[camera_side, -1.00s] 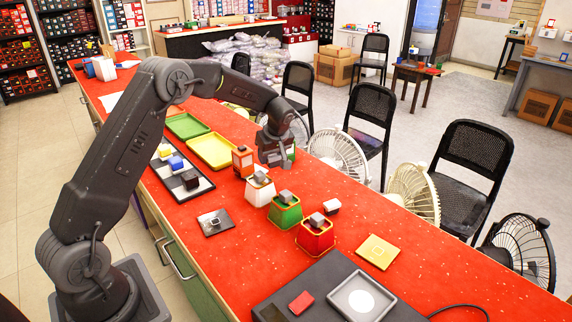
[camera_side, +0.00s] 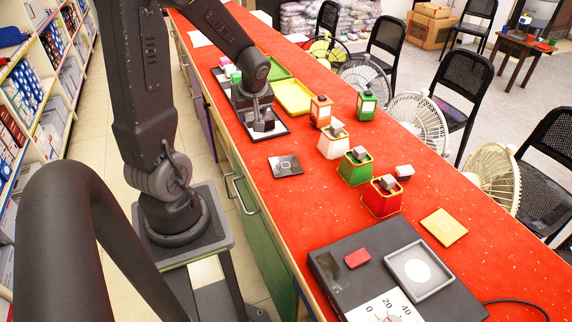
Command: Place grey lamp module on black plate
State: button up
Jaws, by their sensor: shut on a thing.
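My gripper (camera_side: 262,112) points down over the near end of a dark tray (camera_side: 283,130) on the red counter. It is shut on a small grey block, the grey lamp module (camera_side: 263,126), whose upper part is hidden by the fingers. I cannot tell whether the module touches the tray. The black plate (camera_side: 286,165) is a small flat square with a light square outline on top. It lies on the counter in front of the tray, apart from my gripper, and nothing stands on it.
White (camera_side: 333,145), green (camera_side: 355,168) and red (camera_side: 382,199) lamp bases with grey tops stand right of the plate. An orange lamp (camera_side: 320,111) and a green lamp (camera_side: 367,104) stand behind. A dark scale (camera_side: 345,240) fills the front. Counter around the plate is clear.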

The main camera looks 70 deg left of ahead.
jog(key=shift+s+d+f, duration=0.25)
jog(key=shift+s+d, duration=0.1)
jog(key=shift+s, duration=0.25)
jog(key=shift+s+d+f, duration=0.2)
jog(key=shift+s+d, duration=0.15)
jog(key=shift+s, duration=0.2)
send_over(284, 162)
jog(key=d, duration=0.1)
notch_tip(284, 162, down, 7)
jog(key=shift+d+r, duration=0.15)
jog(key=shift+r, duration=0.05)
jog(key=shift+f, duration=2)
jog(key=shift+f, duration=0.15)
jog(key=o, duration=0.9)
